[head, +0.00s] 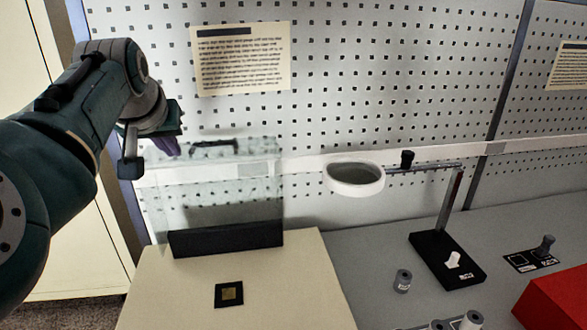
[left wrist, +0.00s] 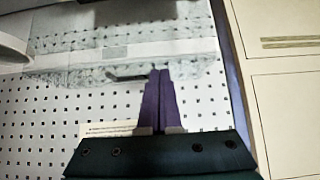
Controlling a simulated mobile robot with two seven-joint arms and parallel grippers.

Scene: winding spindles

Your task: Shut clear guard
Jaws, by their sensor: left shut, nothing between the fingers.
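The clear guard (head: 218,195) is a see-through panel. It stands upright, raised, behind a black bar (head: 226,243) on a cream base (head: 290,275). A dark handle (head: 214,147) runs along its top edge. The guard also shows in the left wrist view (left wrist: 120,42), with its handle (left wrist: 128,75) beside my fingertips. My left gripper (head: 172,150) is shut and empty, its purple fingers (left wrist: 160,72) together, near the guard's upper left, left of the handle. I cannot tell whether they touch the guard. My right gripper is not in view.
A black square with a gold centre (head: 229,294) lies on the cream base. To the right stand a ring-headed magnifier (head: 355,178) on a black foot (head: 447,259), small grey spools (head: 402,281) and a red box (head: 553,300). A perforated wall (head: 400,80) closes the back.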

